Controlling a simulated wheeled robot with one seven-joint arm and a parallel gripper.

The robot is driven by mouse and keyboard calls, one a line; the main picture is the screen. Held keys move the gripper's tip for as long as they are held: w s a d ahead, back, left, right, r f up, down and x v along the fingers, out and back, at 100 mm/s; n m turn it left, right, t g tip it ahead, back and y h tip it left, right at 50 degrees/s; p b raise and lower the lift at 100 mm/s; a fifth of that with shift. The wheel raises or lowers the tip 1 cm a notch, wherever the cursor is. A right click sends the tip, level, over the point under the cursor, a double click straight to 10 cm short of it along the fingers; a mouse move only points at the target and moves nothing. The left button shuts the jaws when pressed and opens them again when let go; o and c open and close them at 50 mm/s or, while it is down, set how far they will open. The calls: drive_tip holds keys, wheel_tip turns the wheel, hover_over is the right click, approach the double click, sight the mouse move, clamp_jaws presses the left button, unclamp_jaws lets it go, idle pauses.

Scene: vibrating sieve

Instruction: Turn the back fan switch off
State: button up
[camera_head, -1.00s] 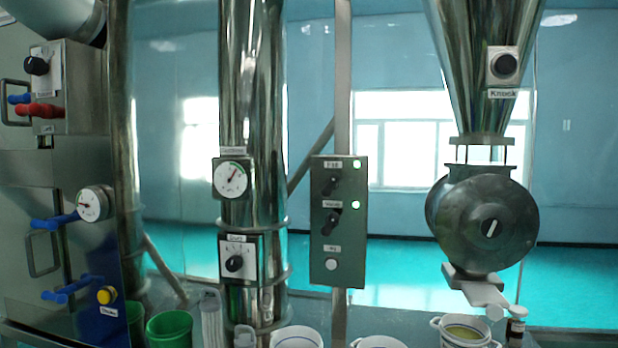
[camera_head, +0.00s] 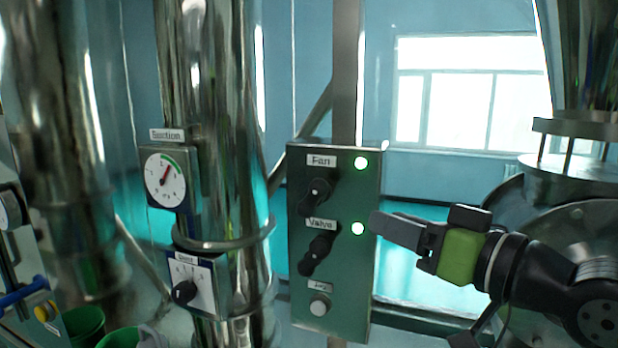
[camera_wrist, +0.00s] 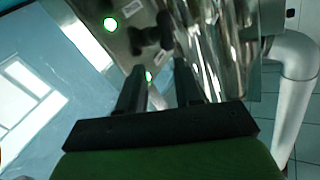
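The fan switch (camera_head: 316,192) is a black rotary knob under the "Fan" label on a grey-green control box. The green lamp (camera_head: 361,163) beside that label is lit. My gripper (camera_head: 378,223) is at the right edge of the box, at about the height of the valve lamp, apart from the fan switch. In the wrist view, my gripper (camera_wrist: 160,72) has its two dark fingers apart with nothing between them. Black knobs show beyond the fingertips there, but I cannot tell which is the fan switch.
The valve switch (camera_head: 318,250), its lit lamp (camera_head: 358,228) and a round button (camera_head: 320,305) are below on the same box. A suction gauge (camera_head: 166,180) and a dial (camera_head: 186,290) are on the steel column left. A steel hopper assembly (camera_head: 578,172) stands right.

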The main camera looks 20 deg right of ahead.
sight(320, 196)
drive_tip(key=b+x, duration=0.1)
drive_tip(key=x, duration=0.4)
drive_tip(key=b+x, duration=0.2)
drive_tip(key=x, duration=0.3)
drive_tip(key=a+b+x, duration=0.1)
drive_tip(key=x, duration=0.4)
drive_tip(key=shift+r+b, duration=0.4)
drive_tip(key=shift+s, duration=0.1)
drive_tip(key=shift+c, duration=0.2)
clamp_jaws()
